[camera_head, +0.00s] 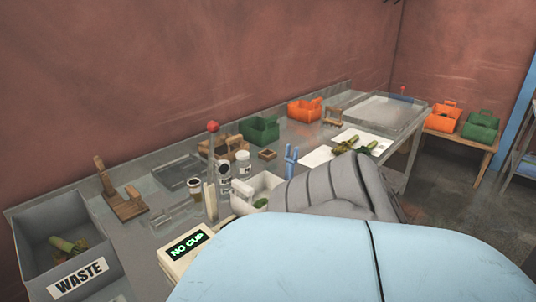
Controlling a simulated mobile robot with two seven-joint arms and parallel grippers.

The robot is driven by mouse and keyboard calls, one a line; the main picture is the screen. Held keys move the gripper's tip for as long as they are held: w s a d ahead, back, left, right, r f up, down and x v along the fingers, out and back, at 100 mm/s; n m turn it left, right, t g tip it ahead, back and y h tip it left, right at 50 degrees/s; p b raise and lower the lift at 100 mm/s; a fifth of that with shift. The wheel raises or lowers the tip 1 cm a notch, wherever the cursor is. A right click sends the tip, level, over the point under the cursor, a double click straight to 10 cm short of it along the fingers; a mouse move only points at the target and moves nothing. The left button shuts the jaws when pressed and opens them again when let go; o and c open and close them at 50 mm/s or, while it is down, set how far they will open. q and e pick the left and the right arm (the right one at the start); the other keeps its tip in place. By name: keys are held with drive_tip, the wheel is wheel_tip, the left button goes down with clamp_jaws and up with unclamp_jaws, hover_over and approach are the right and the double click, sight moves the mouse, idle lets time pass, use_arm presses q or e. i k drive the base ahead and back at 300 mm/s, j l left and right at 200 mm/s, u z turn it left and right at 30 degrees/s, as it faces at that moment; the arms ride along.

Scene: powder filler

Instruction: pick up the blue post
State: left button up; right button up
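The blue post (290,161) is a slim upright blue piece with a forked top. It shows near the middle of the bench, just left of the paper sheets. Its lower end is hidden behind a grey, ribbed arm link of mine, so I cannot tell whether anything touches it there. My arm's large light blue and grey parts fill the lower right of the view.
Green (259,130) and orange (304,110) bins stand behind. A clear-sided tray (378,110) sits at the far end.

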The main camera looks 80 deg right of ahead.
sight(290, 162)
drive_tip(key=z, duration=2.7)
drive_tip(key=i+l+u, duration=0.2)
drive_tip(key=l+u, duration=0.25)
drive_tip(key=i+l+u, duration=0.2)
drive_tip(key=u, duration=0.3)
drive_tip(key=i+l+u, duration=0.1)
drive_tip(key=l, duration=0.5)
drive_tip(key=i+l+u, duration=0.15)
drive_tip(key=l, duration=0.45)
drive_tip(key=k+j, duration=0.05)
